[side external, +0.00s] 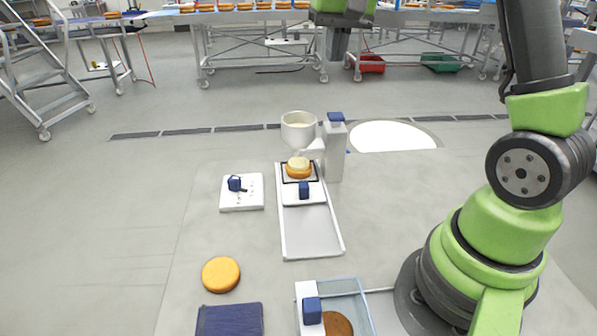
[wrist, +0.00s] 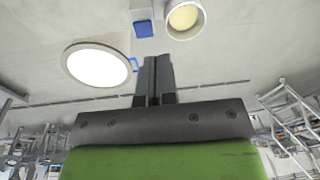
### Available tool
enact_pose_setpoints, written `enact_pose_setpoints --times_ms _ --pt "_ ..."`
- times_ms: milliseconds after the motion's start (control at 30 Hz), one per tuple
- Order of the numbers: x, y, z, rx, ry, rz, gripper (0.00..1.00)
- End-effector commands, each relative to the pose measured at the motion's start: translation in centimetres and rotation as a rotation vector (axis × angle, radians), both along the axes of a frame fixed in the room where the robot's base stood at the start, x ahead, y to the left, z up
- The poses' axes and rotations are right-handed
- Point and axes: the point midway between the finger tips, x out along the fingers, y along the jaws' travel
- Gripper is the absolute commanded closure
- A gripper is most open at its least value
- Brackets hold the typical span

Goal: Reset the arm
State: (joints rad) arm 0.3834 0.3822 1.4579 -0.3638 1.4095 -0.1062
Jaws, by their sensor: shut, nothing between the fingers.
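My gripper (side external: 338,56) hangs at the top middle of the side view, in the air, pointing down. In the wrist view its two dark fingers (wrist: 153,62) are together with nothing between them. Below it stand a white hopper (side external: 299,135) and a white column (side external: 335,158) with a blue cap. A round cake (side external: 299,171) with a pale top sits under the hopper on a long tray (side external: 315,235). A blue-knobbed slide (side external: 304,193) is just in front of it. In the wrist view the hopper (wrist: 185,18) and the blue cap (wrist: 143,29) lie beyond the fingers.
A white plate (side external: 241,200) with a blue-knobbed lever is left of the tray. A plain orange round (side external: 221,275) and a dark blue mat (side external: 229,320) lie in front. A clear-walled box (side external: 345,286) holds a brown round (side external: 337,324). A white disc (side external: 393,136) lies behind right.

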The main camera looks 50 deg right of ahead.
Motion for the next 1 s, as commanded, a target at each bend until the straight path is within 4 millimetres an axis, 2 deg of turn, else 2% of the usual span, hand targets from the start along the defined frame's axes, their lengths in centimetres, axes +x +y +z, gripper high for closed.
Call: enact_pose_setpoints --times_ms 33,100,233,367,500,700,1000 --pt "-1.1 1.8 1.5 -0.005 -0.045 0.036 1.0" --pt "-2.6 4.0 2.8 -0.005 -0.102 0.076 1.0" --pt "-5.9 7.7 4.5 -0.002 -0.21 0.149 1.0" --pt "-9.6 10.7 5.0 0.008 -0.316 0.217 1.0" --pt "-13.4 13.1 4.5 0.027 -0.421 0.274 1.0" --pt "-16.6 14.6 3.1 0.052 -0.515 0.321 1.0" --pt "-17.3 14.9 2.6 0.058 -0.536 0.329 1.0"
